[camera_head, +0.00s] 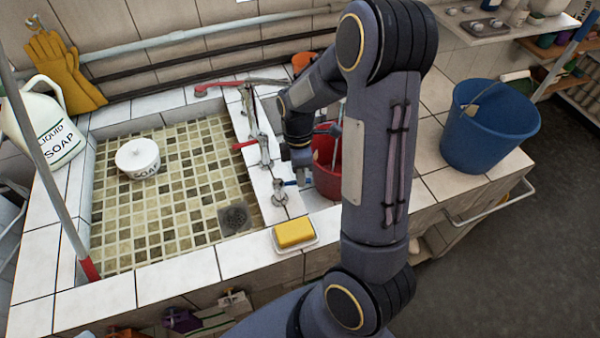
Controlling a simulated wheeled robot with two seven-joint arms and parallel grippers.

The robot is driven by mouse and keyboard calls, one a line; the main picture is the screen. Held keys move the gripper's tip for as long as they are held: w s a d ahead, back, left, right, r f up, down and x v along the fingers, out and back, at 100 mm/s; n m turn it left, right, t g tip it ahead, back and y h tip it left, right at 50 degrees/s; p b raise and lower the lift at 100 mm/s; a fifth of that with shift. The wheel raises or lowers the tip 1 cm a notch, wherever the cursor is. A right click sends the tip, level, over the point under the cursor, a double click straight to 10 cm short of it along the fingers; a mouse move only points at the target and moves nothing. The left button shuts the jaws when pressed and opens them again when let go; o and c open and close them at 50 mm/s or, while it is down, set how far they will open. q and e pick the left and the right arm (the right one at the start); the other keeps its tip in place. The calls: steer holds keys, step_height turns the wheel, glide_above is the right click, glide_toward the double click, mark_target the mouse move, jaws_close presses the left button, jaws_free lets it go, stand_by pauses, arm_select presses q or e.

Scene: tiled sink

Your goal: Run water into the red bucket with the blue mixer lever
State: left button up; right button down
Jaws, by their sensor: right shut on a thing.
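The blue mixer lever (290,183) sticks out from a metal tap (279,194) on the tiled ledge right of the large basin. My right gripper (302,178) reaches down at this lever and is shut on it; its fingertips are small and partly hidden. The red bucket (325,180) stands just right of the gripper, in a recess beside the ledge. My right arm covers much of the bucket, so its inside is mostly hidden. I see no running water. My left gripper is out of view.
A red lever (244,145) sits on another tap behind the blue one. A yellow sponge (294,233) lies on a dish in front. A blue bucket (488,128) stands on the right counter. A white soap pot (138,158) sits in the tiled basin (170,225).

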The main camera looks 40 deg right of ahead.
steer(key=shift+w+d+f+n+b, duration=0.15)
steer(key=shift+w+n+b, duration=0.3)
steer(key=shift+n, duration=0.35)
steer(key=shift+w+n, duration=0.15)
steer(key=shift+n, duration=0.35)
steer(key=c, duration=1.5)
jaws_free()
steer(key=shift+o, duration=0.2)
steer(key=shift+r, duration=0.25)
